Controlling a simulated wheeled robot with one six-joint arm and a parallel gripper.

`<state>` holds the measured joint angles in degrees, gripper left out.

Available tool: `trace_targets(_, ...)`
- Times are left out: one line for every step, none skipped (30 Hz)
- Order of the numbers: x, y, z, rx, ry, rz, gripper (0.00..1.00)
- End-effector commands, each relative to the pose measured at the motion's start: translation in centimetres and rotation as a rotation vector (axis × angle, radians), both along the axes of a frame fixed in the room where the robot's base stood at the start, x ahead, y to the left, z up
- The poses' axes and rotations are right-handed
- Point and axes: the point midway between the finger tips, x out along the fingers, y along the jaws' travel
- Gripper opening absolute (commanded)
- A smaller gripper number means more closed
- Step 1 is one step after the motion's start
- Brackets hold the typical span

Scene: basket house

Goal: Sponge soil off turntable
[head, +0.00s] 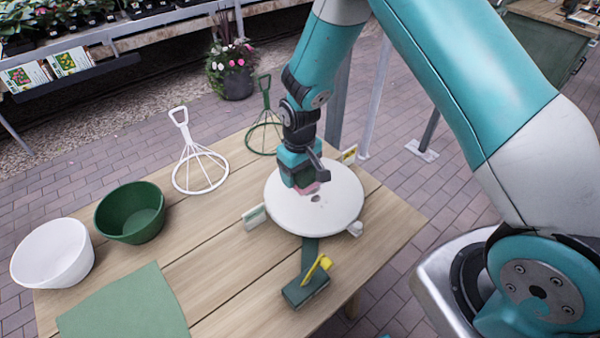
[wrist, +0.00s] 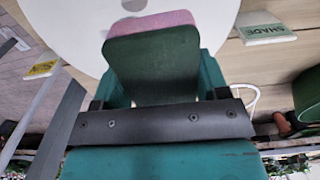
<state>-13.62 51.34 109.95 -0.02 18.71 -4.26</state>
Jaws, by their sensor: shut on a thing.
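The round white turntable (head: 338,205) lies on the wooden table and also fills the top of the wrist view (wrist: 75,25). My gripper (head: 304,181) is over the turntable, shut on a sponge with a pink layer (head: 308,189) and a dark green layer. In the wrist view the sponge (wrist: 150,50) sits between the teal fingers of my gripper (wrist: 153,75), its pink side away from the camera. I cannot tell whether the sponge touches the turntable; part of the top is hidden behind it.
A label marked SHADE (wrist: 265,30) and a yellow-marked label (head: 349,154) stand beside the turntable. Left are a green basket (head: 112,222), a white basket (head: 50,265), a white hanger (head: 184,150) and a green mat (head: 125,310).

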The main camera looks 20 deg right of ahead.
Motion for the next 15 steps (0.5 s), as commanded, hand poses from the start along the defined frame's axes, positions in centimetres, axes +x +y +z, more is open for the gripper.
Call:
trace_targets(0.0,0.0,0.9,0.0,-0.001,0.001,0.38)
trace_targets(0.0,0.1,1.1,0.0,-0.001,0.001,0.38)
trace_targets(0.0,0.1,1.4,0.0,-0.001,0.001,0.38)
trace_targets(0.0,0.1,1.6,0.0,0.0,0.001,0.38)
trace_targets(0.0,0.1,1.8,0.0,0.0,0.001,0.38)
trace_targets(0.0,0.1,2.0,0.0,0.0,0.001,0.38)
trace_targets(0.0,0.1,2.1,0.0,0.0,0.002,0.38)
trace_targets(0.0,0.1,2.1,0.0,0.0,0.002,0.38)
trace_targets(0.0,0.1,2.2,0.0,0.0,0.002,0.38)
trace_targets(0.0,0.1,2.1,0.0,0.0,0.002,0.38)
trace_targets(0.0,0.1,2.1,0.0,0.0,0.002,0.38)
trace_targets(0.0,0.1,2.1,0.0,0.0,0.002,0.38)
trace_targets(0.0,0.1,2.1,0.0,0.0,0.002,0.38)
trace_targets(0.0,0.1,2.1,0.0,0.0,0.002,0.38)
trace_targets(0.0,0.1,2.1,0.0,0.0,0.002,0.38)
